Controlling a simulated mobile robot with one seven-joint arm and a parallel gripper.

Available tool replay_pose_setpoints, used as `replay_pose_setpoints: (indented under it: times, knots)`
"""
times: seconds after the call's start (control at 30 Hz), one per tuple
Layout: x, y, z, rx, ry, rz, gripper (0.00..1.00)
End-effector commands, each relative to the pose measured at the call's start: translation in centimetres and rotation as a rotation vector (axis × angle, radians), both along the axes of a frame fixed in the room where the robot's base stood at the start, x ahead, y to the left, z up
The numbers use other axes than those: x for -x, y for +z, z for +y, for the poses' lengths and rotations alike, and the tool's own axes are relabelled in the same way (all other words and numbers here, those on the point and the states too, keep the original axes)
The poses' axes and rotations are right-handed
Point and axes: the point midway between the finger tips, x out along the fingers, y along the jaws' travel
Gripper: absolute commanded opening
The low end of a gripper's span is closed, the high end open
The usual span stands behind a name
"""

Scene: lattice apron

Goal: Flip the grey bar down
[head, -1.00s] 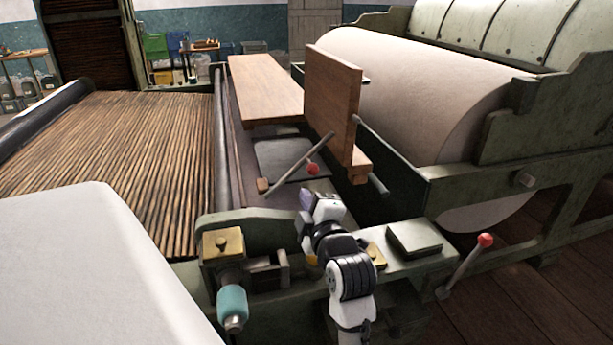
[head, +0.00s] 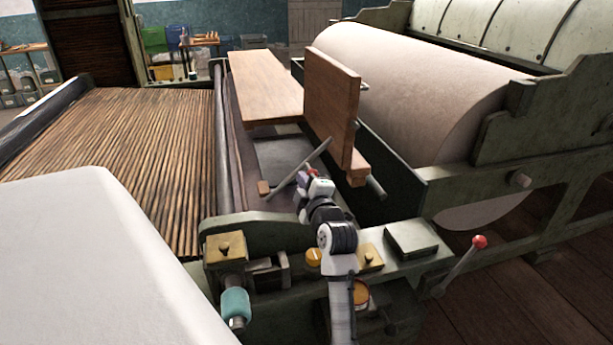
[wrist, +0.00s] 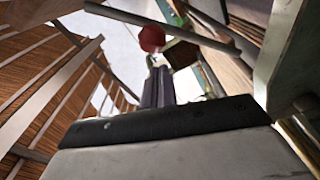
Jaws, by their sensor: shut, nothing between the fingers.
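A grey bar (head: 316,152) slants upward to the right over the dark bed of the machine, in front of the upright wooden board (head: 333,108). A red knob (head: 313,173) shows beside it, partly covered by my gripper. In the wrist view the grey bar (wrist: 205,33) crosses the top, with the red knob (wrist: 151,38) just below it. My gripper (head: 301,181) is just below the bar in the head view, close to the knob. Its fingers (wrist: 158,88) are together and hold nothing. I cannot tell whether they touch the bar or knob.
A flat wooden board (head: 262,85) lies left of the upright one. A large pale roller (head: 420,95) stands to the right, a slatted apron (head: 130,150) to the left. A second red-knobbed lever (head: 479,242) is at the right. The green frame (head: 270,217) runs along the front.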

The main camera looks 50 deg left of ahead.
Motion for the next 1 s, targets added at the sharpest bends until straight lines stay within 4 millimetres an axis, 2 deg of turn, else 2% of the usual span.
replay_pose_setpoints:
  times: [0.13,0.57,1.0]
  knots:
    - [-0.7,-0.2,-0.1,0.0,0.0,0.0,0.0]
    - [-0.8,-0.4,-0.2,-0.003,0.0,0.005,0.0]
    - [-1.9,-1.7,-0.7,-0.052,-0.001,0.101,0.0]
